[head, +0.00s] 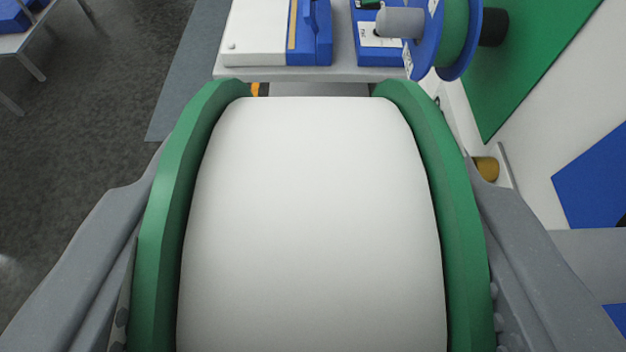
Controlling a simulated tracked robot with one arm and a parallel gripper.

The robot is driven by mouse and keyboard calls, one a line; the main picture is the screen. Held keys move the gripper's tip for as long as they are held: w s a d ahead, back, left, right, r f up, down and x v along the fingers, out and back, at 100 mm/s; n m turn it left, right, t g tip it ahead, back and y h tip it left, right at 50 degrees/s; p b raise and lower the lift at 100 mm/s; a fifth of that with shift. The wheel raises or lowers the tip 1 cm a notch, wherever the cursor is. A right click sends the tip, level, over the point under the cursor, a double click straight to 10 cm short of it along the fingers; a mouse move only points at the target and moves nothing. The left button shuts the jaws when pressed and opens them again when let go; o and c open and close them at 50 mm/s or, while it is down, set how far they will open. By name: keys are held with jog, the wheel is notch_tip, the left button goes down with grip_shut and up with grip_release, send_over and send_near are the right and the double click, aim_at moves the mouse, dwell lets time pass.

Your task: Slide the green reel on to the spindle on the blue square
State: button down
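The green reel (160,225) has two green flanges and a wide white winding. It fills the middle of the view, close to the camera. My gripper (315,180) has one grey finger on each side of it, against the outer faces of the flanges, and holds the reel between them. A blue square (598,180) shows on the white wall at the right, cut off by the picture edge. I see no spindle on the part of it in view.
A blue-flanged reel (430,45) with green winding sits on a grey spindle (398,22) by a green wall panel (530,60). A grey bench (350,74) ahead carries a white-and-blue box (275,30). A brass-coloured cylinder (487,168) is at right. Dark floor (90,120) lies open at left.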

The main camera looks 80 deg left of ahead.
aim_at(619, 253)
jog(key=shift+w+d+r+p, duration=0.1)
jog(key=shift+w+d+p, duration=0.2)
jog(key=shift+w+p, duration=1.4)
jog(key=shift+w+d+f+p, duration=0.1)
jog(key=shift+w+d+p, duration=0.25)
jog(key=shift+w+p, duration=1.3)
jog(key=shift+w+d+r+p, duration=0.1)
jog(key=shift+w+d+p, duration=0.2)
jog(key=shift+w+p, duration=1.4)
jog(key=shift+w+d+r+p, duration=0.15)
jog(key=shift+w+p, duration=0.25)
jog(key=shift+p, duration=1.3)
jog(key=shift+w+d+p, duration=0.1)
jog(key=shift+w+p, duration=0.4)
jog(key=shift+p, duration=0.1)
jog(key=shift+f, duration=0.2)
jog(key=c, duration=0.6)
grip_release()
jog(key=shift+s, duration=0.1)
jog(key=shift+o, duration=0.2)
